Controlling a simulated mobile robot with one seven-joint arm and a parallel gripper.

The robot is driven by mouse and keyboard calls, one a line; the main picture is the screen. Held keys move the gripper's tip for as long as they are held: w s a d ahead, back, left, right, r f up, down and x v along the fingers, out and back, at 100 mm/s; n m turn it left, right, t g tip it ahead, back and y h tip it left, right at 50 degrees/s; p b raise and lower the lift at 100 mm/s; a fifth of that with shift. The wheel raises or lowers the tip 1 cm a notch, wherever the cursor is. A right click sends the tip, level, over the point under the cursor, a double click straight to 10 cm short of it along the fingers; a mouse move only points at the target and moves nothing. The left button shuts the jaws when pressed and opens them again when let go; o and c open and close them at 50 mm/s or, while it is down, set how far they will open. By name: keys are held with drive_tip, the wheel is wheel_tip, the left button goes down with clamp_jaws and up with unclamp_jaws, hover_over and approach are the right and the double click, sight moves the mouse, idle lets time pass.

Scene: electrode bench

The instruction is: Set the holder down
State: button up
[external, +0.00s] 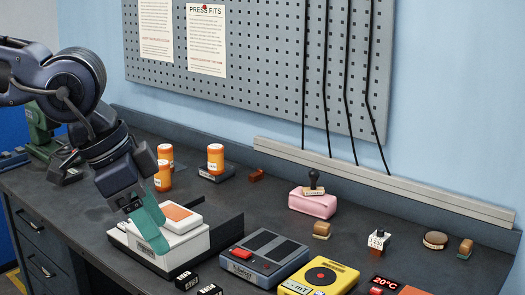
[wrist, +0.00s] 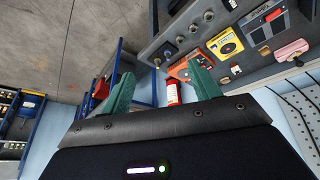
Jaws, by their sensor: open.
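My gripper (external: 150,222) hangs over the left part of the bench, its teal fingers in front of a white device with an orange top (external: 180,216). In the wrist view my gripper (wrist: 158,88) has its two green fingers wide apart with nothing between them. I cannot tell for sure which object is the holder. A small brown block with a white upper part (external: 378,240) stands upright on the right of the bench, apart from my gripper. Whether the fingers touch the white device is unclear.
A grey device (external: 264,256) and a yellow device (external: 318,277) stand along the front. Orange bottles (external: 216,158) stand behind my gripper. A pink block (external: 312,204) with a dark-handled stamp (external: 315,180) on it sits near the back. Bare bench shows between them.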

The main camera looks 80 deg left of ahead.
drive_tip(key=s+d+f+m, duration=0.1)
drive_tip(key=s, duration=0.4)
drive_tip(key=s+d+f, duration=0.2)
drive_tip(key=s, duration=0.3)
drive_tip(key=shift+s+d+f+m, duration=0.2)
drive_tip(key=shift+s+d+m, duration=0.1)
drive_tip(key=shift+m, duration=0.1)
idle(0.5)
